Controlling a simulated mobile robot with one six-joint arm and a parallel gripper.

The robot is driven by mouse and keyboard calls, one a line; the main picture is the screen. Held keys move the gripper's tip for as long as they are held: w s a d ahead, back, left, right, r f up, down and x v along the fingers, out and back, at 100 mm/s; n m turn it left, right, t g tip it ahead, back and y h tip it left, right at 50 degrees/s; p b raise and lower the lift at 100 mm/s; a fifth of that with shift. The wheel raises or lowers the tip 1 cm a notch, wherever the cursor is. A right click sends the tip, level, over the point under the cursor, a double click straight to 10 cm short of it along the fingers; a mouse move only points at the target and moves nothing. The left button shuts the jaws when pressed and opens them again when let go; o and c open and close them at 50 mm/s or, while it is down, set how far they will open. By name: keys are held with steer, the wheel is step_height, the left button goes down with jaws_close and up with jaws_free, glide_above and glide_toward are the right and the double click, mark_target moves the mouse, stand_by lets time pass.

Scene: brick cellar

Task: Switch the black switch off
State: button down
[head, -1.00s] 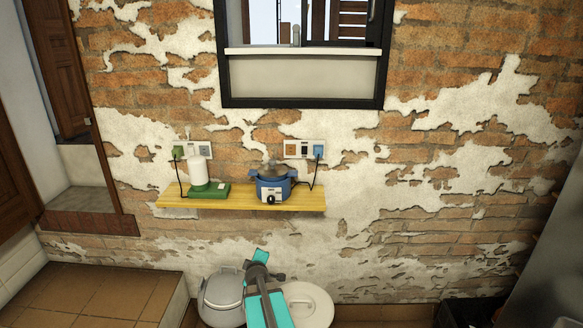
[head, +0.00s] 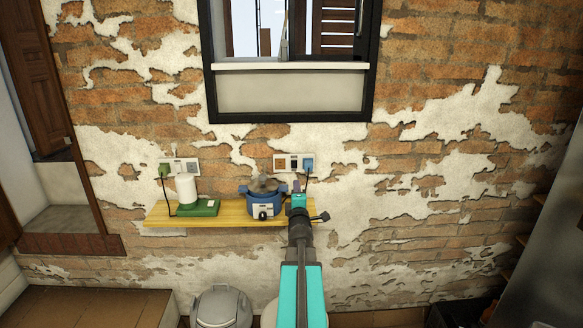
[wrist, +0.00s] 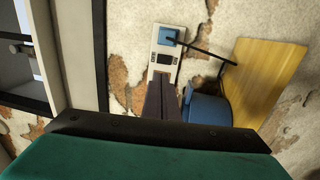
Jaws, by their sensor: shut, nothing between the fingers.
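The black switch (head: 294,163) sits in the middle of a white wall plate (head: 301,155), between a brown socket (head: 280,162) and a blue plug (head: 308,164). In the wrist view the switch (wrist: 164,59) shows just beyond my fingertips, with the blue plug (wrist: 168,37) past it. Which way the switch is set is too small to tell. My gripper (head: 296,186) is shut and empty, pointing at the wall just below the plate. In the wrist view its dark fingers (wrist: 160,80) reach close to the plate and hide part of its near end. Contact cannot be told.
A yellow shelf (head: 236,222) below the plate holds a blue cooker (head: 265,204) close left of my gripper and a white cylinder on a green base (head: 190,195). A second wall plate (head: 192,167) has a green plug. A black-framed window (head: 290,117) is above.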

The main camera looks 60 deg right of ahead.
steer(key=shift+w, duration=0.25)
steer(key=p, duration=0.6)
glide_toward(293, 163)
steer(key=shift+r+x, duration=0.2)
steer(key=shift+x, duration=2.5)
steer(key=shift+w+d, duration=0.25)
steer(key=shift+d, duration=0.1)
steer(key=shift+p, duration=0.3)
steer(key=shift+w+d+f+b, duration=0.1)
steer(key=shift+b, duration=0.25)
